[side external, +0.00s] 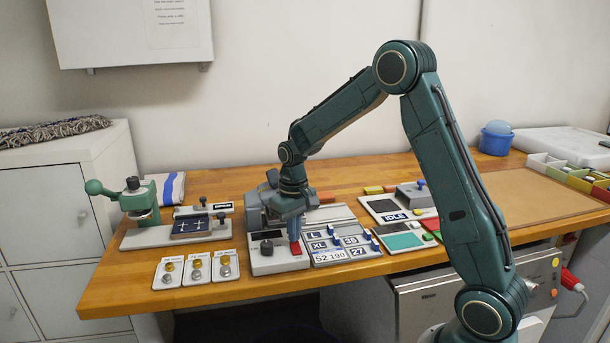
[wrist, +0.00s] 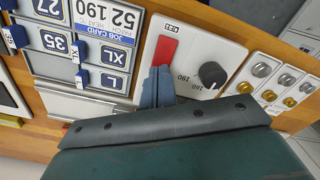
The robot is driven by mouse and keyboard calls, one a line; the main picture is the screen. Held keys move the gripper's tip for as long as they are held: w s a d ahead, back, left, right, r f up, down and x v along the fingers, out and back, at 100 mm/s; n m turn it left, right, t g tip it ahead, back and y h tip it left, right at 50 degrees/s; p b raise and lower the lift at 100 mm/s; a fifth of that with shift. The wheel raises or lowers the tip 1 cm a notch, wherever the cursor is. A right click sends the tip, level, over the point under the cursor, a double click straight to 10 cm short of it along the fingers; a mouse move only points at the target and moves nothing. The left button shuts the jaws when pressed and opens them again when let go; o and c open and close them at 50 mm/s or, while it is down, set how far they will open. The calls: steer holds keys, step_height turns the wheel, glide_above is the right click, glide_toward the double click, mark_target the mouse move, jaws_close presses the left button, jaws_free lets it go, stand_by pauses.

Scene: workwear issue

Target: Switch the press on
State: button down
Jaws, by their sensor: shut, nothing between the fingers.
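The press (side external: 262,266) is a grey and white machine at the front middle of the bench, its upper part largely hidden behind my gripper. Its panel carries a red switch (side external: 296,250) and a black knob (side external: 266,248). The wrist view shows the red switch (wrist: 166,51) upright on the white panel, with the knob (wrist: 212,74) to its right. My gripper (side external: 294,239) is shut and empty, pointing down. In the wrist view its fingertips (wrist: 158,72) overlap the near end of the switch. I cannot tell whether they touch it.
A job card board (side external: 335,245) with number tiles stands right beside the press. Several cards with metal and brass snaps (side external: 197,268) lie to its left, near the front edge. A green hand press (side external: 140,200) stands farther left. A grey unit reading IDLE (side external: 395,210) is at right.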

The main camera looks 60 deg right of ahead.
mark_target(295, 244)
steer(key=shift+f, duration=0.45)
stand_by(0.4)
steer(key=shift+r, duration=3.55)
steer(key=s+a+r+n+t, duration=0.2)
steer(key=s+a+r+t, duration=0.1)
steer(key=s+a+r, duration=0.65)
steer(key=s+a+n+t, duration=0.1)
steer(key=s+a+t, duration=0.1)
steer(key=s, duration=1.3)
steer(key=shift+s+r+t, duration=0.15)
steer(key=shift+r+t, duration=0.15)
steer(key=shift+r, duration=0.05)
